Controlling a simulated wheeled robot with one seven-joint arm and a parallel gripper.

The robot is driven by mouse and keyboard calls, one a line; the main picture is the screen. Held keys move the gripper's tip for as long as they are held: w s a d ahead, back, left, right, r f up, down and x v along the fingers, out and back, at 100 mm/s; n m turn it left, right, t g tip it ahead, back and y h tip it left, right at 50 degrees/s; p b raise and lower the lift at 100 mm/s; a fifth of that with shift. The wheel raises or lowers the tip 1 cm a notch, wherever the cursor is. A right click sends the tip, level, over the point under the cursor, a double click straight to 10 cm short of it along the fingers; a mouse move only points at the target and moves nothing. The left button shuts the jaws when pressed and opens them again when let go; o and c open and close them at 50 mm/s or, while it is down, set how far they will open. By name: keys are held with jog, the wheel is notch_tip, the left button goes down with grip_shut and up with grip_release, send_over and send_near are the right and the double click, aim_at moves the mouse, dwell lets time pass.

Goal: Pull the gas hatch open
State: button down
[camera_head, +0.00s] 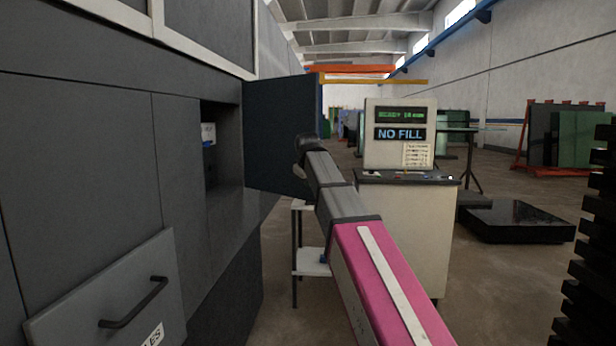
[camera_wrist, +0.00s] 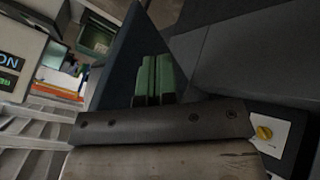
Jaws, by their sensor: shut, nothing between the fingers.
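A dark flat door, which I take for the gas hatch (camera_head: 278,130), stands swung out from the machine's front; no label on it is readable. Beside it is an open recess (camera_head: 222,150). In the wrist view the door shows as a dark blue panel (camera_wrist: 126,55) left of my fingers, with the grey machine to their right. My gripper (camera_wrist: 157,78) has green fingers, shut and empty, close to the panel; contact cannot be told. In the head view the fingers are hidden behind my wrist.
A tilted grey flap (camera_head: 120,290) with a black handle juts out at lower left. A control console (camera_head: 408,225) reading "NO FILL" stands right of the door, with a small white shelf (camera_head: 308,262) nearby. A yellow knob (camera_wrist: 264,132) shows in the wrist view.

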jog(key=w+d+f, duration=0.2)
jog(key=w+f, duration=0.1)
jog(key=w, duration=0.3)
jog(key=shift+d+f, duration=0.35)
jog(key=shift+f, duration=0.05)
jog(key=w+d+n+y, duration=0.2)
jog(key=w+d, duration=0.4)
jog(key=w, duration=1)
jog(key=w+d+n+g+y, duration=0.1)
jog(key=w+d+n, duration=0.4)
jog(key=w, duration=1.1)
jog(key=shift+d+n+g+y, duration=0.3)
jog(key=shift+d+y, duration=0.3)
jog(key=shift+y, duration=0.3)
